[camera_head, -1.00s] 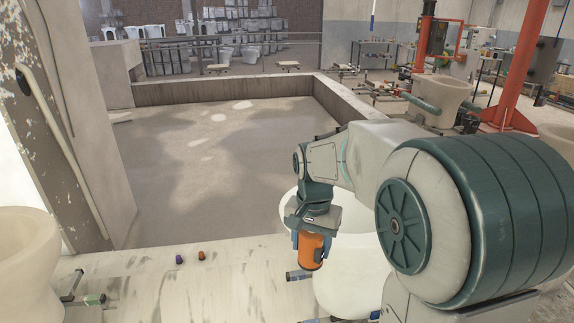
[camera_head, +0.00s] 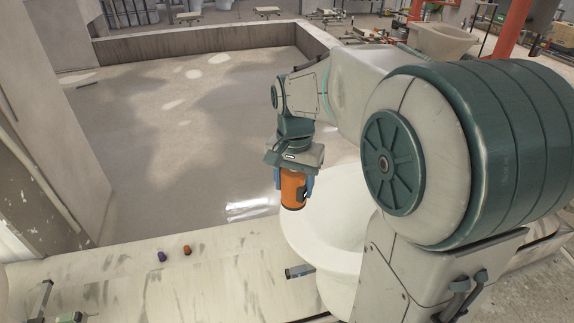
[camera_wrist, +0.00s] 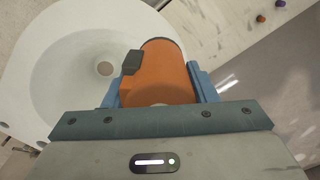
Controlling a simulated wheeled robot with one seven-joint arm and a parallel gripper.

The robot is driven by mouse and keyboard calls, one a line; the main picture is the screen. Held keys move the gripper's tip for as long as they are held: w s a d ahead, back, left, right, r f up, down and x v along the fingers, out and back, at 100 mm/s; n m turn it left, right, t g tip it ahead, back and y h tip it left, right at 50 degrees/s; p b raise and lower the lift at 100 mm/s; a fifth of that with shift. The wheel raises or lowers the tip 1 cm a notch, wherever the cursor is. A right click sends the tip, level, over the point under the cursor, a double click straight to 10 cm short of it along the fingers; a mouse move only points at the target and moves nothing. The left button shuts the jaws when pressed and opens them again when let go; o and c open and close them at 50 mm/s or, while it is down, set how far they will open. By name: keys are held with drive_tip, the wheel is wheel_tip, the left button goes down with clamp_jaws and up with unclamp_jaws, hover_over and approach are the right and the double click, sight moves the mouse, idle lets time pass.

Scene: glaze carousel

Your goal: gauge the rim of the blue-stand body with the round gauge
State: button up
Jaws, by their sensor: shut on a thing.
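My gripper (camera_head: 293,182) is shut on an orange cylinder (camera_head: 293,196), which I take to be the round gauge. It hangs upright between two blue fingers. The wrist view also shows the cylinder (camera_wrist: 158,75), with a dark block on its side. A grey-blue stand end (camera_head: 300,271) shows below the body.
A small purple piece (camera_head: 161,257) and a small orange piece (camera_head: 187,250) lie on the pale deck (camera_head: 225,285). A green-ended stand (camera_head: 68,318) is at bottom left. A worn post (camera_head: 25,180) rises at left. Wide bare floor (camera_head: 165,140) lies beyond the deck.

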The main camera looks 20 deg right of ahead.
sight(294, 204)
drive_tip(key=shift+w, duration=0.1)
drive_tip(key=shift+s+f+b, duration=0.2)
drive_tip(key=shift+f+b, duration=0.55)
drive_tip(key=shift+f, duration=0.15)
wheel_tip(294, 204, down, 5)
drive_tip(key=b, duration=0.4)
drive_tip(key=shift+f+b, duration=0.4)
drive_tip(key=shift+f, duration=0.15)
idle(0.4)
idle(0.7)
drive_tip(key=o, duration=1.1)
drive_tip(key=shift+c, duration=0.2)
